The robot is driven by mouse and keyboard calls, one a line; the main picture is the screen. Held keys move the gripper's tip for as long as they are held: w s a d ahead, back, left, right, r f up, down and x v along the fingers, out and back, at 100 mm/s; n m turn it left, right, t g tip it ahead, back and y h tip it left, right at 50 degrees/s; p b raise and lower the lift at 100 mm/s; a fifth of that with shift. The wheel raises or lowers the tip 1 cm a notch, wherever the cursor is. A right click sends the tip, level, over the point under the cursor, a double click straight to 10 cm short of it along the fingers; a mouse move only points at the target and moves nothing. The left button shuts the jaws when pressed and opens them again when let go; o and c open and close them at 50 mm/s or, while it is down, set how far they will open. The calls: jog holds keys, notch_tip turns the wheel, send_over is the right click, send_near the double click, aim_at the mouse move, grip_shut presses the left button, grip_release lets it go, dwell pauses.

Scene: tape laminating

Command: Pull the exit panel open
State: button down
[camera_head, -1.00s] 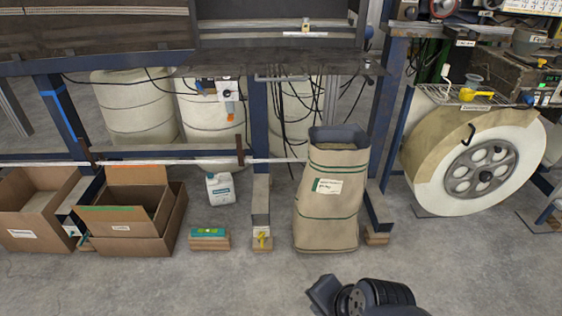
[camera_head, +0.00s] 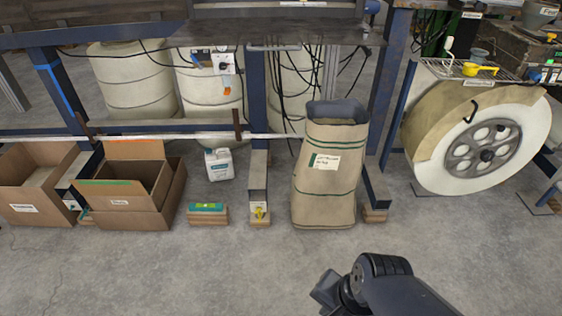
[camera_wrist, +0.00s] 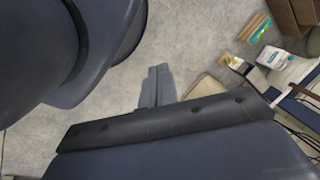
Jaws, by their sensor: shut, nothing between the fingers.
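I cannot tell for sure which part is the exit panel. A dark panel (camera_head: 215,34) with a grey bar handle (camera_head: 274,47) on its front edge is at the top of the head view. A large white reel at the right has a beige cover (camera_head: 436,118) with a black handle. My gripper (camera_wrist: 157,72) shows in the wrist view as two grey fingers pressed together, shut and empty over the concrete floor. It touches neither handle. In the head view, my dark arm is low in the picture, well below both; the fingertips are not clear there.
A tall paper bag (camera_head: 330,182) stands between my arm and the bench. Cardboard boxes (camera_head: 142,212), a white jug (camera_head: 219,166) and a green level (camera_head: 207,207) are at the left. Cables hang under the bench. The foreground floor is clear.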

jog(key=shift+s+a+f, duration=0.1)
jog(key=shift+s+f, duration=0.2)
jog(key=shift+f, duration=0.2)
